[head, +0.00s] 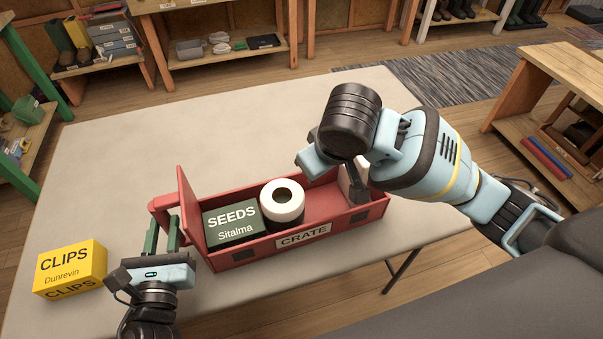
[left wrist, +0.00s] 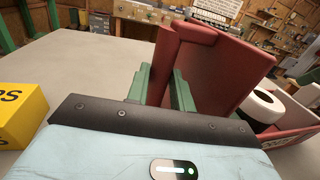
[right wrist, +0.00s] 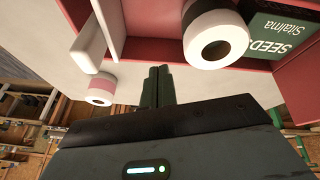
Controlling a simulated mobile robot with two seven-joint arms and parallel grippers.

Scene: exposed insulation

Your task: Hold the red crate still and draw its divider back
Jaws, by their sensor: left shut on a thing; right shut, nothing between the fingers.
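The red crate (head: 338,235) stands on the table with its label facing me. A tall red panel (head: 190,212) with a red handle (head: 163,202) is at its left end; it also shows in the left wrist view (left wrist: 225,65). My left gripper (head: 162,232) is shut on the handle. A pale upright piece (head: 346,184) stands near the crate's right end, partly hidden by my right gripper. In the right wrist view, a pale slab (right wrist: 90,45) shows beside a white, pink-banded cylinder (right wrist: 100,84). I cannot tell which part is the divider. My right gripper (right wrist: 158,72) is shut and empty by the crate.
The crate holds a green SEEDS box (head: 232,223) and a white-topped roll (head: 282,201). A yellow CLIPS box (head: 70,268) stands on the table (head: 110,140) left of my left gripper. The table's back and left are clear. Shelves stand beyond it.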

